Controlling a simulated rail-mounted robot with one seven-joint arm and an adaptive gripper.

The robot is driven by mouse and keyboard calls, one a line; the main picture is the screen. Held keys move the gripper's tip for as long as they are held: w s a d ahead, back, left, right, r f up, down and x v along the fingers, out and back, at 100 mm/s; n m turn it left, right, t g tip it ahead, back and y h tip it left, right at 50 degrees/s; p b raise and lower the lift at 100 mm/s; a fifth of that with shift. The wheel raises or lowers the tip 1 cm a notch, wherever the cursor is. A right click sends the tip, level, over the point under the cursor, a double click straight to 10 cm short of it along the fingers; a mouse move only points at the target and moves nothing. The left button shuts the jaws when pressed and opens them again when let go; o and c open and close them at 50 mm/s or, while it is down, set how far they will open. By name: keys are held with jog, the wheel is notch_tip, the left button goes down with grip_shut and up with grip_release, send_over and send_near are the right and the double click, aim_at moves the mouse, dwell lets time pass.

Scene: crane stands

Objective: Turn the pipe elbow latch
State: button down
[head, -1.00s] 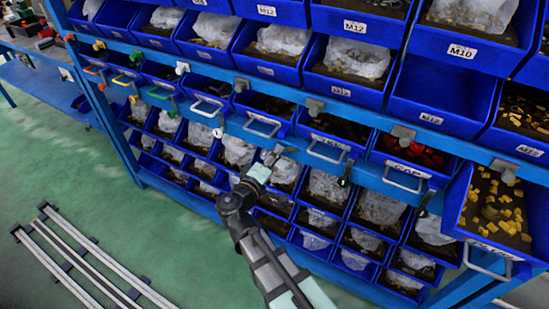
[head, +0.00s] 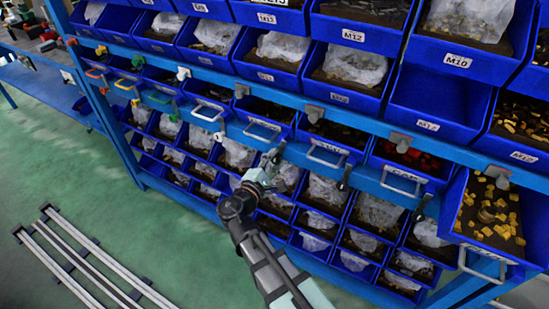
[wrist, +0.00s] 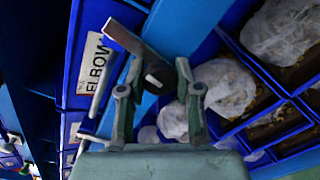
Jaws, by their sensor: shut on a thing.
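The pipe elbow latch (wrist: 128,40) is a flat grey-brown plate with a dark round knob (wrist: 155,74), mounted at the blue shelf beam. In the wrist view it lies between the two fingers of my gripper (wrist: 158,95), which is shut on it. The plate slants up and left toward the elbow bin (wrist: 75,75), whose label (wrist: 95,65) reads ELBOW. In the head view my gripper (head: 269,170) is at the lower shelf beam, and the latch (head: 276,152) stands tilted at its tip. The fingertips are small there.
Other latches sit along the beam, such as a grey one (head: 314,113) and a hanging dark one (head: 345,177). Filled blue bins stand above and below. An open drawer (head: 470,215) sticks out at right. Rails (head: 80,255) lie on the open green floor at left.

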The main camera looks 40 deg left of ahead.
jog(key=shift+n, duration=0.6)
jog(key=c, duration=0.8)
grip_release()
jog(key=s, duration=0.4)
jog(key=s+d, duration=0.1)
jog(key=s, duration=0.7)
jog(key=shift+d, duration=0.2)
jog(key=shift+w, duration=0.1)
